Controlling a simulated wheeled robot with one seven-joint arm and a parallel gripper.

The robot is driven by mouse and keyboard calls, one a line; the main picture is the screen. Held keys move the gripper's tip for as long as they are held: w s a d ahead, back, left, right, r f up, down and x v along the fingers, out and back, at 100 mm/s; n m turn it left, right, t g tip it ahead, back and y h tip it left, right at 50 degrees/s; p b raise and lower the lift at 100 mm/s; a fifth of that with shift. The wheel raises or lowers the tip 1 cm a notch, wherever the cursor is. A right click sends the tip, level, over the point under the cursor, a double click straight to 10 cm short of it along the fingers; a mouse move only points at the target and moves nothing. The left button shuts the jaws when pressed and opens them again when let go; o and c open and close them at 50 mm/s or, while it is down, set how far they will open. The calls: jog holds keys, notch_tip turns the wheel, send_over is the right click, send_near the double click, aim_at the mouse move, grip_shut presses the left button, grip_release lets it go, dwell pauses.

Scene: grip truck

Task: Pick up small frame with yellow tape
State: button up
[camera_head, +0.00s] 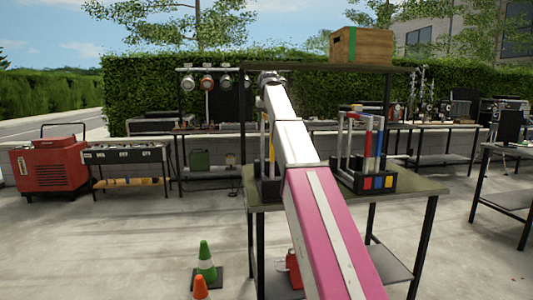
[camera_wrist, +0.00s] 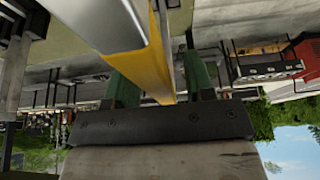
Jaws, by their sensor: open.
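A pale bar with a yellow face (camera_wrist: 148,62) fills the upper middle of the wrist view, close to the camera. It looks like part of the small frame with yellow tape. My gripper (camera_wrist: 158,76) is open, with one green finger on each side of the bar. The bar covers part of the left finger. I cannot tell whether it touches either finger. In the head view a yellow upright (camera_head: 263,132) stands in the left rack on the workbench, beside my arm. My arm hides much of that rack, and the gripper's fingers do not show clearly there.
A black rack (camera_head: 368,182) with colour-taped frames stands right of my arm on the workbench (camera_head: 420,188). A shelf (camera_head: 300,70) overhead bears a wooden crate (camera_head: 362,46). Traffic cones (camera_head: 206,262) stand on the floor at front left. Open concrete lies left.

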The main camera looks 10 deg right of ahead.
jog(key=shift+w+f, duration=0.1)
jog(key=shift+f, duration=0.25)
jog(key=shift+f, duration=0.1)
grip_shut()
dwell(0.3)
notch_tip(320, 180, up, 29)
dwell(2.2)
